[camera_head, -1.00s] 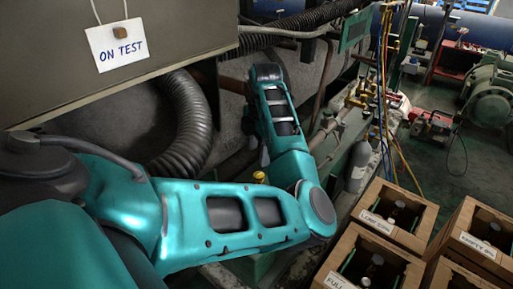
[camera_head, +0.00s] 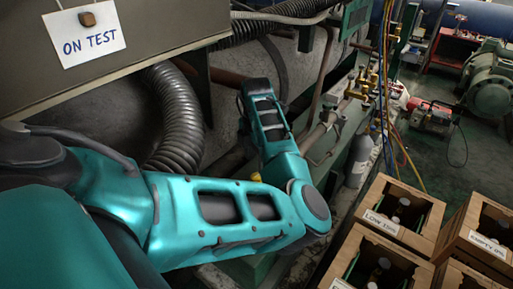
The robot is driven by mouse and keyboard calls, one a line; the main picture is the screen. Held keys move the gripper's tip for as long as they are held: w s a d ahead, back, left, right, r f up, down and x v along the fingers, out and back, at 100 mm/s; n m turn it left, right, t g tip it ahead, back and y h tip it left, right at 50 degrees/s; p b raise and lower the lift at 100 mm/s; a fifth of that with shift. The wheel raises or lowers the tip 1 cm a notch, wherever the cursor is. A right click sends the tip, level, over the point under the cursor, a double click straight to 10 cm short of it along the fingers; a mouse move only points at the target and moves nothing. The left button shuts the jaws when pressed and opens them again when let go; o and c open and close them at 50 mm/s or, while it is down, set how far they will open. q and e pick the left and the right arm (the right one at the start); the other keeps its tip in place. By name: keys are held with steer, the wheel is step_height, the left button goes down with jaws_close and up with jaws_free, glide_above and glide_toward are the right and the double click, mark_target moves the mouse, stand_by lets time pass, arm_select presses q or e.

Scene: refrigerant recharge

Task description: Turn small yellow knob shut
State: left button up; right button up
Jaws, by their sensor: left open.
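A small yellow knob (camera_head: 256,177) shows just above the middle link of my left arm, which hides what lies below it. My left arm comes in from the left, bends at the right and reaches back up. My left gripper (camera_head: 243,108) is at the far end of that arm, mostly hidden behind my wrist. It is open, but its fingertips cannot be made out, nor whether they touch anything. My right gripper is out of view.
A panel with an "ON TEST" sign (camera_head: 85,33) fills the upper left, above a ribbed black hose (camera_head: 178,125). Brass valves (camera_head: 362,88) with coloured hoses and a grey cylinder (camera_head: 358,160) stand right of my arm. Cardboard crates (camera_head: 400,212) with bottles fill the lower right.

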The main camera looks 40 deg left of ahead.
mark_target(257, 176)
arm_select(q)
step_height(257, 176, down, 5)
steer(key=shift+r+b, duration=0.1)
steer(key=shift+b, duration=0.5)
steer(key=shift+f, duration=0.55)
steer(key=shift+c, duration=0.2)
